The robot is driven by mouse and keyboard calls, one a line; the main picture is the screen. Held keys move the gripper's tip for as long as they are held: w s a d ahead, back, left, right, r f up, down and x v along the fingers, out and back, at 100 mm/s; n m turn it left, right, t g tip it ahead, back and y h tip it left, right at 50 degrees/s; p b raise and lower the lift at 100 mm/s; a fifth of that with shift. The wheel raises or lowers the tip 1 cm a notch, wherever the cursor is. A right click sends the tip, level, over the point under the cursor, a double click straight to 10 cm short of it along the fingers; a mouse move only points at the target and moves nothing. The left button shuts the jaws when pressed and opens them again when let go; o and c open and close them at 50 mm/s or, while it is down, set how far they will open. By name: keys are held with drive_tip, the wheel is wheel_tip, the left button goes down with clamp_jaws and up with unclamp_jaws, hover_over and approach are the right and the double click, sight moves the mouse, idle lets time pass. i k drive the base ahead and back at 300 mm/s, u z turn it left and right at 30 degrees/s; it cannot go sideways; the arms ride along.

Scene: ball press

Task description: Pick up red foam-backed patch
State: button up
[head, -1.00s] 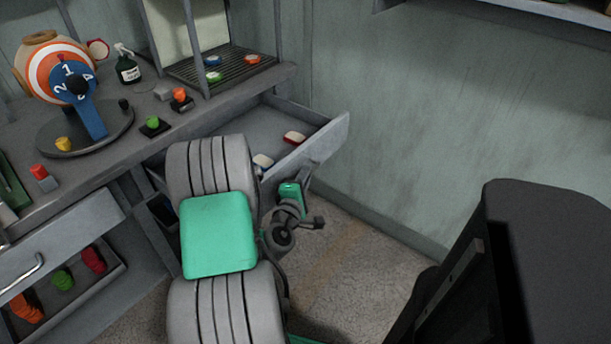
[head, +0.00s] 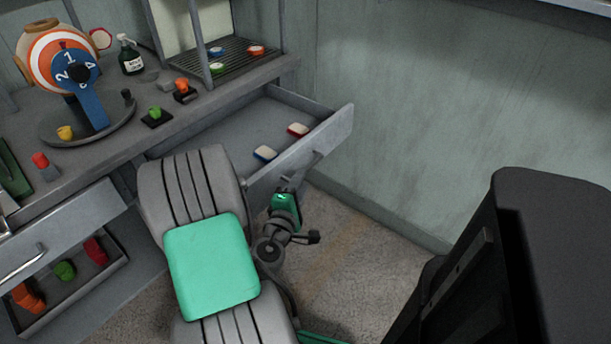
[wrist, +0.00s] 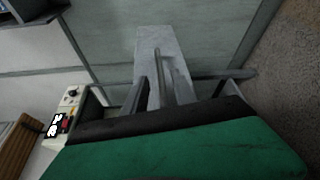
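The red foam-backed patch (head: 298,130), red with a white layer, lies in the open drawer (head: 225,133) near its front wall. A similar blue patch (head: 265,152) lies to its left, apart from it. My gripper (head: 292,183) is outside the drawer, low in front of its front panel and close to the drawer handle (head: 317,157). In the wrist view my gripper (wrist: 160,88) is open, its two fingers apart on either side of the handle bar (wrist: 156,62). It holds no patch. The patches are not visible in the wrist view.
A rack (head: 238,60) with several coloured patches stands on the bench above the drawer. A numbered wheel (head: 75,72), a spray bottle (head: 132,58) and coloured buttons stand further left. A lower drawer (head: 75,270) holds orange, green and red pieces. Floor shows right of my arm.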

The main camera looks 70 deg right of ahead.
sight(299, 131)
drive_tip(key=z, duration=2.45)
